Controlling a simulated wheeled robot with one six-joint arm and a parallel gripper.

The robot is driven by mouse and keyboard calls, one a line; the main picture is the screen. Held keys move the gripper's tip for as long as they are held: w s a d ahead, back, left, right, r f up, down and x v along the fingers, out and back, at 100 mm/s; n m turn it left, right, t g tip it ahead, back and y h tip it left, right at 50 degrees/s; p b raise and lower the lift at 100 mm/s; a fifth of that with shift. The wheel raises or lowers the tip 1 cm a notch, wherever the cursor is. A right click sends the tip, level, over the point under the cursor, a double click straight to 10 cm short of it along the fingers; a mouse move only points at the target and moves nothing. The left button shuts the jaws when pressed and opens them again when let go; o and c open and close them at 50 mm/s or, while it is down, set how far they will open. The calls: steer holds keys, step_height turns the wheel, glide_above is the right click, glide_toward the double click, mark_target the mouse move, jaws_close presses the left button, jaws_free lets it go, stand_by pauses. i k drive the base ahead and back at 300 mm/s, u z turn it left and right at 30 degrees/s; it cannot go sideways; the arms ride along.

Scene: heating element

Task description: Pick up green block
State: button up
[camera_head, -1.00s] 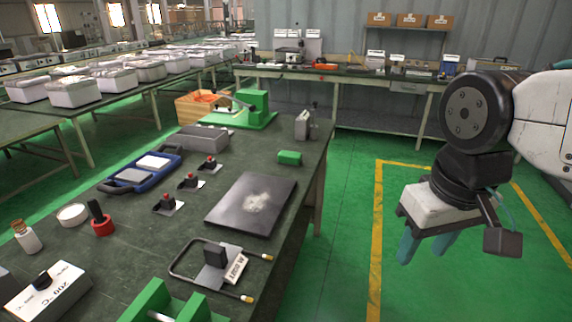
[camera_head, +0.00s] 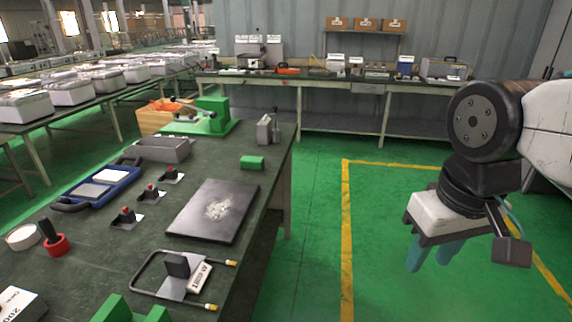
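The green block (camera_head: 252,162) is a small box lying on the dark table near its right edge, behind the dark square plate. My gripper (camera_head: 433,256) hangs at the right of the picture over the green floor, well to the right of the table and apart from the block. Its two teal fingers point down with a gap between them, and nothing shows between them.
On the table (camera_head: 180,265) are a dark plate (camera_head: 213,211), a heating element (camera_head: 185,278), a grey bin (camera_head: 163,149), a grey metal piece (camera_head: 266,130) and a green press (camera_head: 210,118). Open floor lies right of the table. A long bench (camera_head: 330,83) stands behind.

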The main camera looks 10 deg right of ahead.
mark_target(256, 163)
steer(key=z, duration=0.15)
steer(key=k, duration=0.35)
steer(key=z, duration=1.05)
steer(key=i, duration=1.65)
steer(key=u, duration=0.55)
steer(key=i, duration=0.95)
steer(key=u, duration=1.25)
steer(key=i, duration=0.6)
steer(key=u, duration=0.55)
